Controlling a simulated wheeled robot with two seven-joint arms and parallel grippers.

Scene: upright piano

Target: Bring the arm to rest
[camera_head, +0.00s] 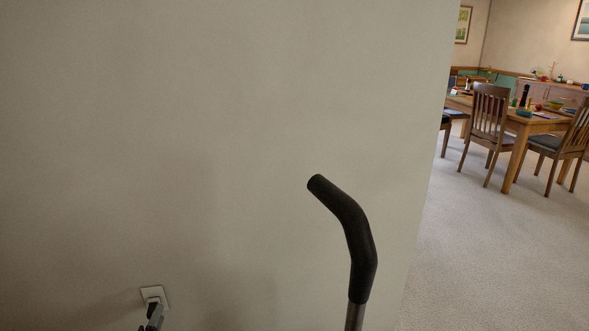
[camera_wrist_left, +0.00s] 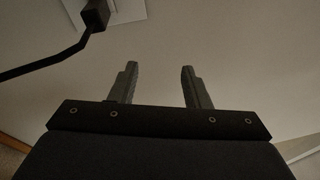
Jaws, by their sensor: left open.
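My left gripper (camera_head: 150,321) shows only in small part at the bottom left of the head view, just below the wall outlet. In the left wrist view its two fingers (camera_wrist_left: 157,70) stand apart with nothing between them. A white wall outlet (camera_head: 156,291) is on the wall, and its plate also shows at the top left of the wrist view (camera_wrist_left: 124,10). A black plug (camera_wrist_left: 95,14) sits at the outlet, with a black cord running left. The plug is apart from the fingers, up and left of them. My right gripper is out of view.
A black bent handle on a metal tube (camera_head: 357,235) rises in front of the plain wall (camera_head: 220,120). Past the wall's right edge lies open carpet (camera_head: 480,250). A dining table (camera_head: 512,122) with chairs (camera_head: 490,125) stands far back at the right.

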